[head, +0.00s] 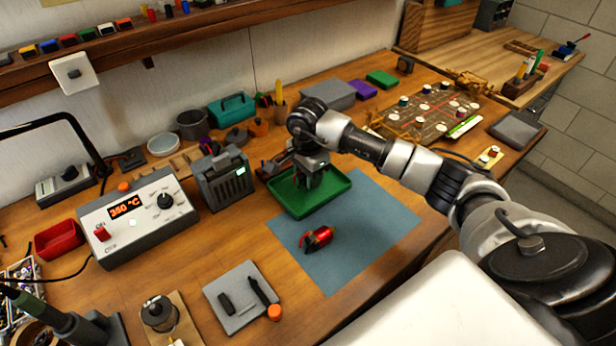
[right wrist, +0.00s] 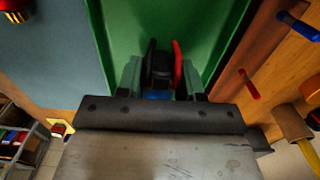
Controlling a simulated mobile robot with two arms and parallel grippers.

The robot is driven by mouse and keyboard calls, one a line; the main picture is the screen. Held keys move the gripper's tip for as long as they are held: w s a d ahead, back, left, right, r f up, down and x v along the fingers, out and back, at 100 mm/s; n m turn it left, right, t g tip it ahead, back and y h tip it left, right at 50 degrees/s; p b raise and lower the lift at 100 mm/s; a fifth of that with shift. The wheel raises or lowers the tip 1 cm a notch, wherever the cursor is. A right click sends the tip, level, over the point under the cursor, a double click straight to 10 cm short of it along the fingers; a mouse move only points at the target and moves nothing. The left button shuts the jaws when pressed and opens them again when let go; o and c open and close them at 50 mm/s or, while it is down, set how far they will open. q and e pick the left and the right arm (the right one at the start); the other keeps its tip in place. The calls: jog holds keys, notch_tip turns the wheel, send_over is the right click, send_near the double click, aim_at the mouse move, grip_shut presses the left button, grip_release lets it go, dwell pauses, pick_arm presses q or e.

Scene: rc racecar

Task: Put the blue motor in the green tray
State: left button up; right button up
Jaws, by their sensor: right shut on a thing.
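The green tray (head: 337,191) lies on the bench at the far edge of the blue-grey mat. My right gripper (head: 311,178) points down over the tray. In the right wrist view it is shut on the blue motor (right wrist: 157,95), of which a small blue part shows between the fingers, with a dark part and a red piece beyond it. The green tray (right wrist: 125,30) fills the background there. I cannot tell whether the motor touches the tray floor. In the head view the gripper hides the motor. My left gripper is out of view.
A red motor (head: 318,239) lies on the mat (head: 375,225), near the tray. The mat's right part is clear.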

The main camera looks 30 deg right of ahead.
jog(key=shift+f, duration=0.9)
jog(key=shift+f, duration=0.1)
jog(key=o, duration=1)
